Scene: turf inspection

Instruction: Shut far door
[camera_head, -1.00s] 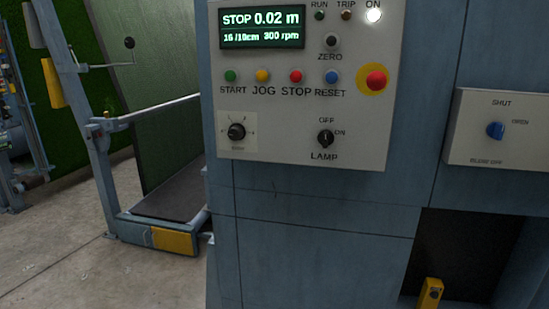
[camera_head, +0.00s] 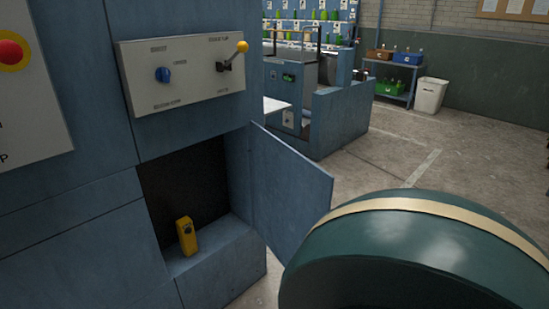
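A blue door (camera_head: 288,190) stands open on the right side of a dark recess (camera_head: 185,190) in the blue machine cabinet. It swings outward, hinged at the recess's right edge. A yellow block (camera_head: 186,236) with a dark round spot stands on the recess's lower ledge. I cannot tell whether this is the far door. Neither of my grippers shows in the head view. A large dark green rounded body with a tan band (camera_head: 420,250) fills the lower right and hides the floor there; I cannot tell what it is.
Above the recess is a grey panel (camera_head: 190,105) with a blue knob (camera_head: 162,74) and a yellow-tipped lever (camera_head: 241,47). Another blue machine (camera_head: 340,120), a shelf with crates (camera_head: 390,80) and a white bin (camera_head: 431,95) stand behind. Concrete floor lies clear between.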

